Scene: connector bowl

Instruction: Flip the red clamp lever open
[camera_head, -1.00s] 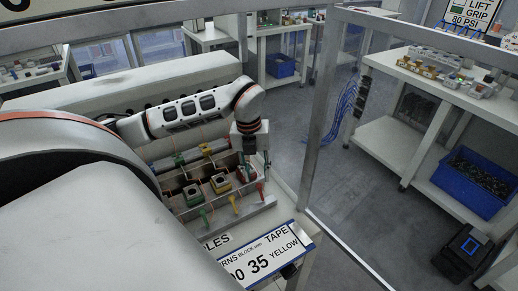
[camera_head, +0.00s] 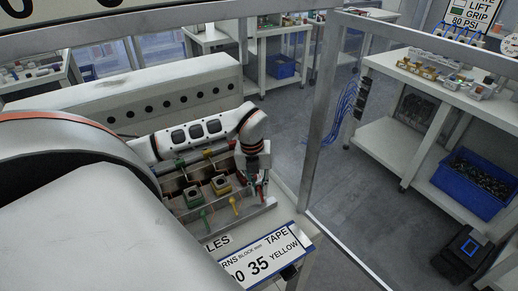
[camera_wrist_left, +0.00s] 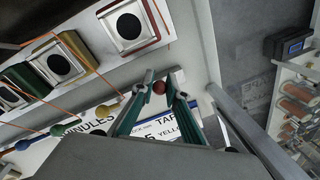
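The red clamp lever shows as a red ball knob (camera_wrist_left: 158,87) in the left wrist view, between the two green-sided fingertips of my left gripper (camera_wrist_left: 161,84). The fingers stand apart on either side of the knob; I cannot tell whether either touches it. In the head view my left gripper (camera_head: 259,190) is at the right end of the clamp fixture (camera_head: 225,219) and hides most of the red lever. My right gripper is not in view.
Yellow (camera_head: 234,206) and green (camera_head: 205,219) levers stand along the fixture's front, left of the gripper. A sign (camera_head: 266,254) lies in front. A metal post (camera_head: 318,120) rises to the right.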

